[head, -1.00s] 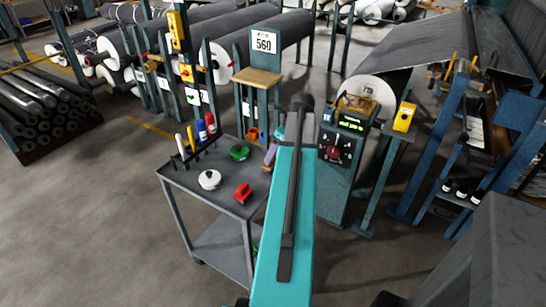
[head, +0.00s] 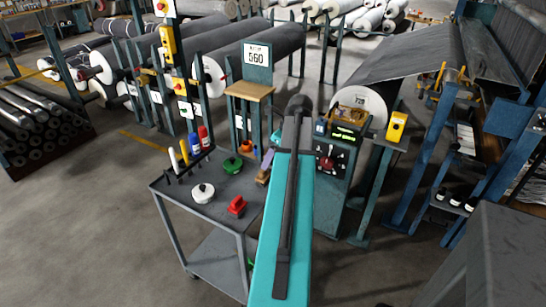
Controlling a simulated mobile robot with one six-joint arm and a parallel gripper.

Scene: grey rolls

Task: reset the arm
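My arm reaches from the bottom middle of the head view toward the machine's control box, as a teal link with a dark bar along it. My gripper cannot be made out in this view; the far end of the arm shows only a dark rounded part. A grey cart (head: 222,212) stands just left of my arm. On its top are a white round item (head: 203,193), a red item (head: 237,205), a green item (head: 232,165) and several upright bottles or tools.
A control box (head: 333,172) with a red knob stands right behind my arm. A stand with a sign reading 560 (head: 257,55) is beyond the cart. Large grey rolls (head: 265,42) lie on racks behind. Open floor (head: 85,235) lies at the left.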

